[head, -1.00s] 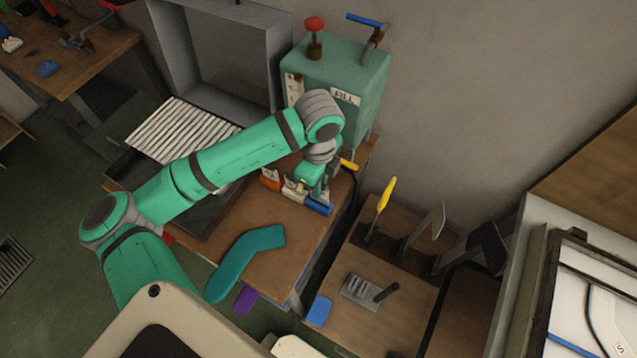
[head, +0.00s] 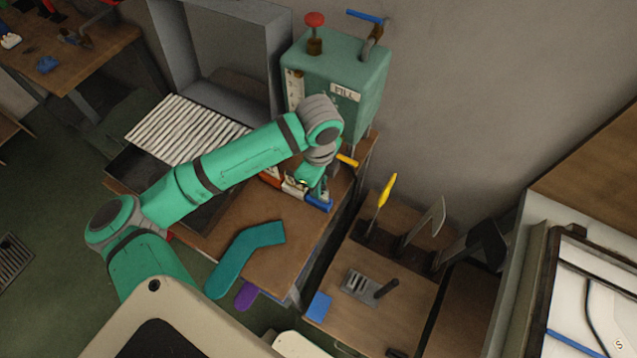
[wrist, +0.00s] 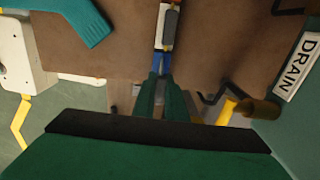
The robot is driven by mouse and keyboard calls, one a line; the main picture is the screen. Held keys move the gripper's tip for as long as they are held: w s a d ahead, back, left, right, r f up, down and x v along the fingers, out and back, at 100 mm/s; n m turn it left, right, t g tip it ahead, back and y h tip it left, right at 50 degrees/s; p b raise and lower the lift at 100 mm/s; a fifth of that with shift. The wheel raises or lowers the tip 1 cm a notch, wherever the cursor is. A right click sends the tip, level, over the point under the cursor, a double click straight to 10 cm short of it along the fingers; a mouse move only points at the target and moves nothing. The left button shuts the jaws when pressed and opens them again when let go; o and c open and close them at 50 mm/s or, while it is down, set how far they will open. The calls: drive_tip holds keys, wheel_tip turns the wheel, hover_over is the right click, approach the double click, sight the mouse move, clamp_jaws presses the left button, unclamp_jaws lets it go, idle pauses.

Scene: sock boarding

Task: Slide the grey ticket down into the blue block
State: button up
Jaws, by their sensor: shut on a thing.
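The blue block (head: 319,204) stands at the right end of a short row of blocks near the table's right edge. It also shows in the wrist view (wrist: 161,64), just beyond the fingertips. My gripper (head: 318,192) is right over the blue block, and its two green fingers (wrist: 162,84) point at it. The gripper is shut on a thin thing, taken as the grey ticket, which the fingers hide almost wholly. I cannot tell whether its lower edge is in the block.
A white block (head: 294,188) and an orange block (head: 270,178) stand beside the blue one. A teal sock-like shape (head: 247,257) lies on the table. The green FILL tank (head: 338,75) stands behind. A yellow lever (head: 347,160) sticks out close to the gripper.

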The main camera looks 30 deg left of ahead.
drive_tip(key=shift+f, duration=0.65)
drive_tip(key=o, duration=0.8)
drive_tip(key=shift+r, duration=0.1)
wheel_tip(320, 180, up, 11)
drive_tip(key=shift+f, duration=0.15)
idle(0.3)
